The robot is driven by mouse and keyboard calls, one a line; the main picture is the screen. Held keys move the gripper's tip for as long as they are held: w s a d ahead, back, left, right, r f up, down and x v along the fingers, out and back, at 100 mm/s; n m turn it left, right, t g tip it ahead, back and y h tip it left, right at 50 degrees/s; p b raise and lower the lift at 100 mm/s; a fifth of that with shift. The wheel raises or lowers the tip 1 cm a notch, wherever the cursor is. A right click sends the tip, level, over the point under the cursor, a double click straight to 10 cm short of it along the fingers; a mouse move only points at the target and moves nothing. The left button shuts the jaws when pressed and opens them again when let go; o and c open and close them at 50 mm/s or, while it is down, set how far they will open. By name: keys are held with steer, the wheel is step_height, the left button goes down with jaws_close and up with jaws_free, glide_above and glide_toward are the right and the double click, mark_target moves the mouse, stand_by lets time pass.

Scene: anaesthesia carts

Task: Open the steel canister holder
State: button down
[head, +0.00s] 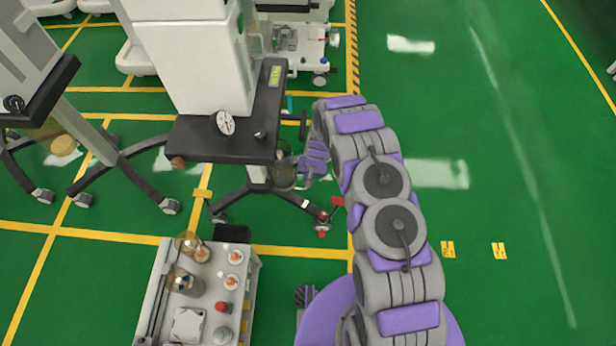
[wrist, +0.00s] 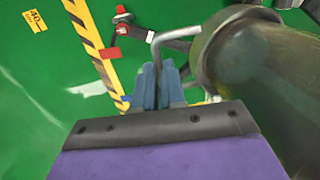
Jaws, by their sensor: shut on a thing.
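The steel canister holder shows in the wrist view as a bent grey rod (wrist: 172,37) beside a large dark, see-through canister (wrist: 265,85). The rod runs left from the canister's rim and bends down between my fingers. My gripper (wrist: 158,75) is shut on this rod, with its blue fingers close together. In the head view the canister (head: 284,174) hangs at the right side of the cart's dark top, and my gripper (head: 303,170) is at its right side. The fingers partly hide the rod's end, and I cannot tell whether the holder is open.
The white cart (head: 190,62) with a dark top and gauge stands behind the canister. Its leg with a red-tipped caster (head: 322,222) lies below. A small trolley (head: 207,310) with bottles stands front left. Green floor on the right is clear.

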steer(key=shift+s+a+f, duration=0.1)
steer(key=shift+s+a, duration=0.05)
steer(key=shift+a, duration=0.1)
steer(key=shift+d, duration=0.15)
steer(key=d+p, duration=0.1)
steer(key=d, duration=0.7)
steer(key=shift+s+d, duration=0.2)
steer(key=c, duration=1.2)
jaws_free()
steer(key=shift+w+p, duration=0.15)
steer(key=shift+p, duration=0.15)
step_height(320, 180, up, 17)
steer(key=d+p, duration=0.3)
